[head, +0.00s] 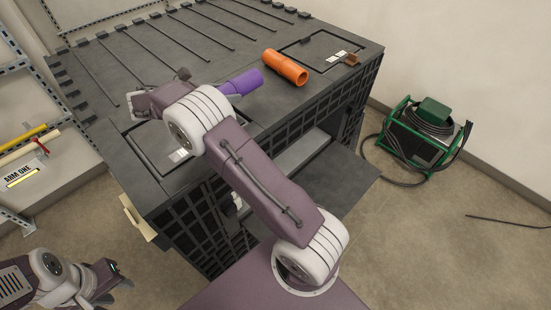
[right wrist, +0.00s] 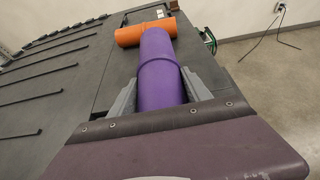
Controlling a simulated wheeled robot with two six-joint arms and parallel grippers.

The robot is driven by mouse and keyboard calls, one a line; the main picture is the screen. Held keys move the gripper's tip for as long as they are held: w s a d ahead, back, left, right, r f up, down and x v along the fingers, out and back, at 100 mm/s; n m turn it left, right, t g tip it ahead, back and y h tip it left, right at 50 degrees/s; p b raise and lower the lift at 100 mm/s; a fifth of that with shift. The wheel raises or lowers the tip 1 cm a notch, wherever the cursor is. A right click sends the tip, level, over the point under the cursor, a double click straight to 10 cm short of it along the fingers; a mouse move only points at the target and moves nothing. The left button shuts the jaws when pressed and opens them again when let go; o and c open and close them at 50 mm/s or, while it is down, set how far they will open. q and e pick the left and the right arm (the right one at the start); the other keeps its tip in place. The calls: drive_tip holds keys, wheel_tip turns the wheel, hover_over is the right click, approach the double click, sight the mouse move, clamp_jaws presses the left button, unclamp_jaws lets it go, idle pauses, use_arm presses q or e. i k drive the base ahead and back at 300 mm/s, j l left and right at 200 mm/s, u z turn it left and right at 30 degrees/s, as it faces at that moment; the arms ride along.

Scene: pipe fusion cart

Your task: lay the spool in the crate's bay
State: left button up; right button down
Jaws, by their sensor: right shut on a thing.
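A purple pipe piece (head: 240,83), likely the spool, is over the top of a large black box-like cart (head: 130,65). My right gripper (right wrist: 160,84) is shut on the purple pipe (right wrist: 158,60), with one finger on each side. The pipe points toward an orange pipe (head: 285,68) lying on the top. I cannot tell whether the purple pipe touches the top. Which part is the crate's bay is unclear. My left gripper (head: 118,277) is low at the left, away from the cart; its finger gap is unclear.
Thin dark bars (head: 119,83) cross the top's left part. A recessed panel (head: 318,48) with a small brown block (head: 352,59) lies beyond the orange pipe. A green-framed machine (head: 428,130) with cables stands on the floor at right. A shelf (head: 25,155) is at left.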

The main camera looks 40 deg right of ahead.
sight(311, 143)
drive_tip(key=k+l, duration=0.15)
drive_tip(key=l, duration=0.2)
drive_tip(key=k+l, duration=0.15)
drive_tip(key=l, duration=0.15)
drive_tip(key=k+l, duration=0.1)
drive_tip(key=l, duration=0.25)
drive_tip(key=k+l, duration=0.15)
drive_tip(key=l, duration=0.15)
drive_tip(key=k+l, duration=0.15)
drive_tip(key=l, duration=0.2)
